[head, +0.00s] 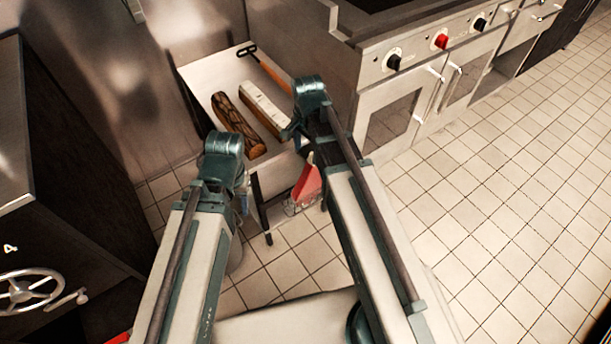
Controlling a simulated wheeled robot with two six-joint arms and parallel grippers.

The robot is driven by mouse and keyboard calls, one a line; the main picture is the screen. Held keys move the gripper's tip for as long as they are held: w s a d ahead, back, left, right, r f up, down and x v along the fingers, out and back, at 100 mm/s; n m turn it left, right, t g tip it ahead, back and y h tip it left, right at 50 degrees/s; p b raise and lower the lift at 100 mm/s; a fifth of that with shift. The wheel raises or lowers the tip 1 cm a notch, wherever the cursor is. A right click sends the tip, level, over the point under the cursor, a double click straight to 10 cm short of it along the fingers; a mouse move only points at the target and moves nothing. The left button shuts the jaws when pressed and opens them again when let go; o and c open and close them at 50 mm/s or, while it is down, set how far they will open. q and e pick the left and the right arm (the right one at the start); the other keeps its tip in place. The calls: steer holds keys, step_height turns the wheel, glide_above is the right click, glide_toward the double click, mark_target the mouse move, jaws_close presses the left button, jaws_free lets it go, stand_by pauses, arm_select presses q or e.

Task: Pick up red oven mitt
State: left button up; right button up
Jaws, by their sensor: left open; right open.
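A red item (307,184), which looks like the red oven mitt, shows low beside the front of the small table, left of my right arm. My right arm covers part of it, and I cannot tell what it rests on or hangs from. My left gripper (243,199) is open, mostly hidden behind its own arm, left of the red item. My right gripper (291,132) is open at the table's right edge, above the red item in the picture and near a pale block. Neither gripper holds anything that I can see.
The small table (205,75) carries a dark log-like item (236,125), a pale block (262,108) and an orange-handled tool (270,70). A steel oven (390,115) stands to the right. A dark cabinet with a handwheel (30,290) is at left. Tiled floor (500,210) is clear at right.

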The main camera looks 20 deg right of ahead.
mark_target(306, 172)
steer(key=f+b, duration=0.2)
steer(key=f+m+b, duration=0.1)
steer(key=f+b, duration=0.2)
steer(key=w+f+m+b, duration=0.1)
steer(key=f+b, duration=0.2)
steer(key=shift+w+d, duration=0.1)
steer(key=shift+d, duration=0.15)
stand_by(0.4)
steer(key=f+b, duration=0.1)
steer(key=b, duration=0.1)
steer(key=f+b, duration=0.1)
steer(key=f, duration=0.1)
steer(key=f+b, duration=0.2)
steer(key=shift+a+b, duration=0.25)
steer(key=shift+b, duration=0.05)
steer(key=shift+f, duration=0.3)
stand_by(0.3)
jaws_close()
stand_by(0.3)
stand_by(1.0)
